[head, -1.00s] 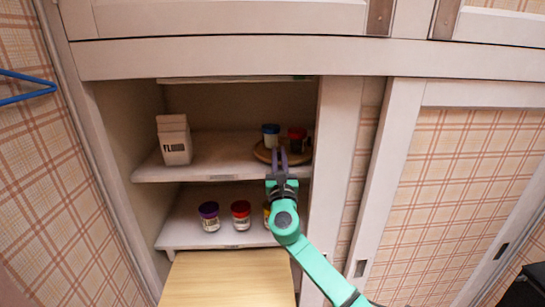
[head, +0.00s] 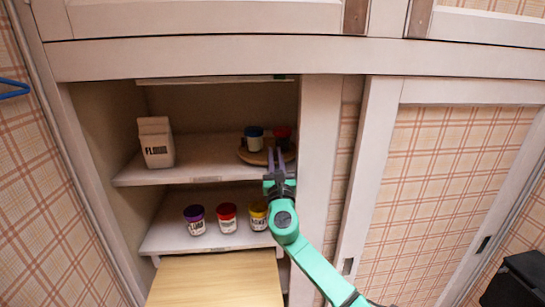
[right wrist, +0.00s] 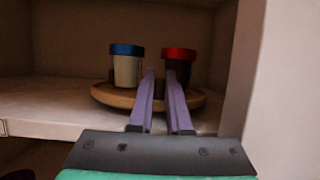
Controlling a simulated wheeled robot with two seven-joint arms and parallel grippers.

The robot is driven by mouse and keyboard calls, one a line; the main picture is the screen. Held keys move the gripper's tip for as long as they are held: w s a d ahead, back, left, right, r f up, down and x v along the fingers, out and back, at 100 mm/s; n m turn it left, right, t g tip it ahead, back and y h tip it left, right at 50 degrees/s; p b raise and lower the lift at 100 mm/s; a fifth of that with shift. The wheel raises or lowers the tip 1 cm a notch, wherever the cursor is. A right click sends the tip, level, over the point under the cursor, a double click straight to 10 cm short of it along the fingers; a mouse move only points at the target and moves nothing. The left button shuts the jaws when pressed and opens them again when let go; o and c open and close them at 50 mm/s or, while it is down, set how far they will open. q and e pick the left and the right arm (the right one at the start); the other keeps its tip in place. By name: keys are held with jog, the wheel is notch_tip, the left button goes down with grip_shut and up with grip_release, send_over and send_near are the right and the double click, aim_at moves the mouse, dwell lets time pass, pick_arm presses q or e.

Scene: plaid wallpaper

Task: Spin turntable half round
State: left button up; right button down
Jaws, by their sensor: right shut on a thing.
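The round wooden turntable (head: 250,157) sits on the upper shelf at the right side of the open cupboard. It also shows in the right wrist view (right wrist: 103,95). A blue-lidded jar (head: 254,140) stands on its left part and a red-lidded jar (head: 281,138) on its right part. A small dark piece shows at its left edge. My right gripper (head: 275,152) reaches over the front of the turntable, between the jars in the picture. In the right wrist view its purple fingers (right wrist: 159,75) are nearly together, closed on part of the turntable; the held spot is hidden. My left gripper is out of view.
A flour carton (head: 156,143) stands left on the upper shelf. Purple-lidded (head: 195,220), red-lidded (head: 227,218) and yellow-lidded (head: 258,215) jars line the lower shelf. The cupboard's right post (head: 318,170) is close beside my right arm. The middle of the upper shelf is clear.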

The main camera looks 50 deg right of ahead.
jog(key=shift+r, duration=0.1)
dwell(0.4)
jog(key=c, duration=0.9)
grip_release()
jog(key=shift+d, duration=0.1)
jog(key=shift+o, duration=0.2)
